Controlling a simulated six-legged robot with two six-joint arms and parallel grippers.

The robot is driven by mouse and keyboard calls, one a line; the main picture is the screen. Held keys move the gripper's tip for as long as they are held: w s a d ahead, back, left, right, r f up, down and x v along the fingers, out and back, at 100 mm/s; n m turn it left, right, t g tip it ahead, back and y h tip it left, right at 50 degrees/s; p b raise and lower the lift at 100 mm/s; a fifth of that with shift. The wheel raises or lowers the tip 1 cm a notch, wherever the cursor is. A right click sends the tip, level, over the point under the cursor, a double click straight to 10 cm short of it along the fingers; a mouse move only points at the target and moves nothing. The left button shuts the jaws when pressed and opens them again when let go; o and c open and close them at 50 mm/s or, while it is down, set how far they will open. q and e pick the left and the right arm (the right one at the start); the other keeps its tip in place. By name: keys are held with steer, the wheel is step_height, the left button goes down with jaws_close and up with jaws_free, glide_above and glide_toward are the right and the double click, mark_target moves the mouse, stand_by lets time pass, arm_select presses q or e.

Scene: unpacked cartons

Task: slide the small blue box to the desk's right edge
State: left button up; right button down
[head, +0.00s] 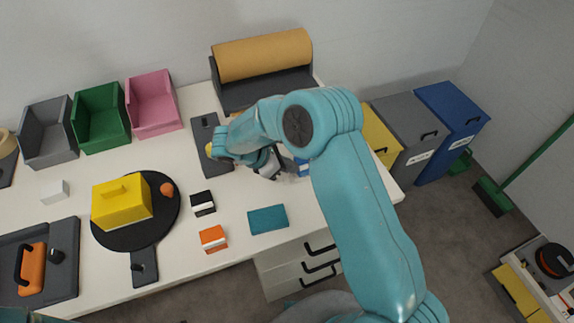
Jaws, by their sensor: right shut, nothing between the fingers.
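The small blue box (303,167) is on the white desk (340,225), toward its right side, partly hidden behind my right arm. My right gripper (277,172) is low over the desk, just left of the blue box. It is shut with nothing held. The arm covers part of the gap, so I cannot tell whether the fingers touch the box. The desk's right edge shows to the right of my arm. My left gripper is not in view.
A teal pad (268,219), an orange box (213,238) and a black box (203,203) lie in front. A roll (263,55) stands behind. A yellow box (122,203) sits on a black disc. Yellow, grey and blue bins (450,115) stand beyond the right edge.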

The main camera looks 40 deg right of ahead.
steer(key=s+d+b, duration=0.1)
steer(key=d, duration=0.4)
steer(key=s+d+b, duration=0.1)
steer(key=s+d, duration=0.1)
steer(key=d, duration=0.3)
steer(key=s+d, duration=0.1)
steer(key=d, duration=0.5)
steer(key=shift+s+b, duration=0.15)
steer(key=shift+b, duration=0.25)
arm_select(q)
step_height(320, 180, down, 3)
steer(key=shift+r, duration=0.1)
arm_select(e)
steer(key=shift+a, duration=0.5)
steer(key=a, duration=0.1)
steer(key=w+a, duration=0.1)
steer(key=a+r, duration=0.1)
steer(key=a, duration=0.1)
steer(key=shift+w, duration=0.25)
steer(key=v, duration=0.7)
steer(key=shift+a+r, duration=0.2)
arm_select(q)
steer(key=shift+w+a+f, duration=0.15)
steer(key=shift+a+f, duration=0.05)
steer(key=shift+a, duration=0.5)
arm_select(e)
steer(key=shift+a+r, duration=0.3)
steer(key=shift+r, duration=0.1)
